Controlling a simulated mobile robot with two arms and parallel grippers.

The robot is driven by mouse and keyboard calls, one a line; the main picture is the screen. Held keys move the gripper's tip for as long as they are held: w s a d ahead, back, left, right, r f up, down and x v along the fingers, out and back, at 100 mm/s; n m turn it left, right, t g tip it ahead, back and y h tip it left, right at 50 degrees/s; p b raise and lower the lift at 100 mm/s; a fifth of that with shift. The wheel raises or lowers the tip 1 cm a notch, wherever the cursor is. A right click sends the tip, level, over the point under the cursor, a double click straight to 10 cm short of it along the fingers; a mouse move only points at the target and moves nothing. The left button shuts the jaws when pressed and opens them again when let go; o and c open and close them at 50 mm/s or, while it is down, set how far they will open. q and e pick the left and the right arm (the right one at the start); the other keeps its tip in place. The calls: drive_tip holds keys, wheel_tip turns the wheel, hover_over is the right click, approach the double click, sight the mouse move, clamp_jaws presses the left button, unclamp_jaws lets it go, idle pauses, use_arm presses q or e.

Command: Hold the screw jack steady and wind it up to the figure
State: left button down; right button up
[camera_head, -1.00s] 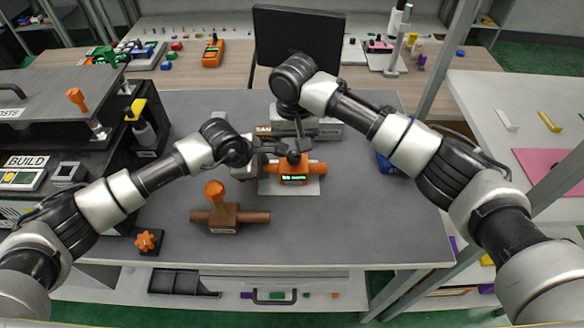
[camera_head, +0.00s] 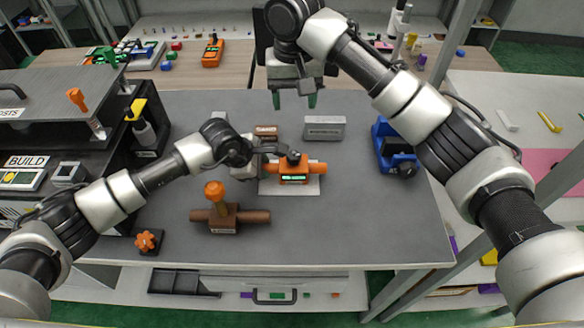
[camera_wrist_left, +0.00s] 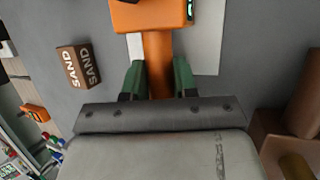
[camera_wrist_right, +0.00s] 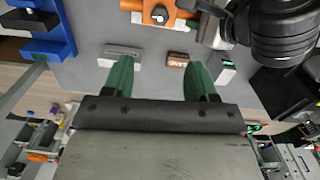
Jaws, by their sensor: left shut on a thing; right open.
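The orange screw jack (camera_head: 294,172) stands on a pale plate (camera_head: 279,187) in the middle of the grey table. Its front has a lit green display, too small to read. A dark knob sits on its top, and an orange arm sticks out at each side. My left gripper (camera_head: 262,168) is shut on the jack's left arm, and the left wrist view shows green fingers on both sides of that orange arm (camera_wrist_left: 158,65). My right gripper (camera_head: 295,101) is open and empty, raised above the back of the table; its spread fingers show in the right wrist view (camera_wrist_right: 160,78).
A brown SAND block (camera_head: 266,131) and a grey block (camera_head: 324,127) lie behind the jack. A brown fixture with an orange-topped lever (camera_head: 222,216) stands at front left. A blue fixture (camera_head: 393,146) is at the right. The front right table is clear.

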idle(0.4)
drive_tip(key=m, duration=1)
hover_over(294, 155)
wheel_tip(294, 155, down, 11)
drive_tip(key=shift+r, duration=0.15)
drive_tip(key=shift+f+m, duration=0.65)
drive_tip(key=shift+m, duration=0.25)
drive_tip(key=shift+f, duration=2.6)
drive_tip(key=shift+c, duration=0.3)
drive_tip(key=c, duration=1)
drive_tip(key=o, duration=1.1)
drive_tip(key=shift+c, duration=0.2)
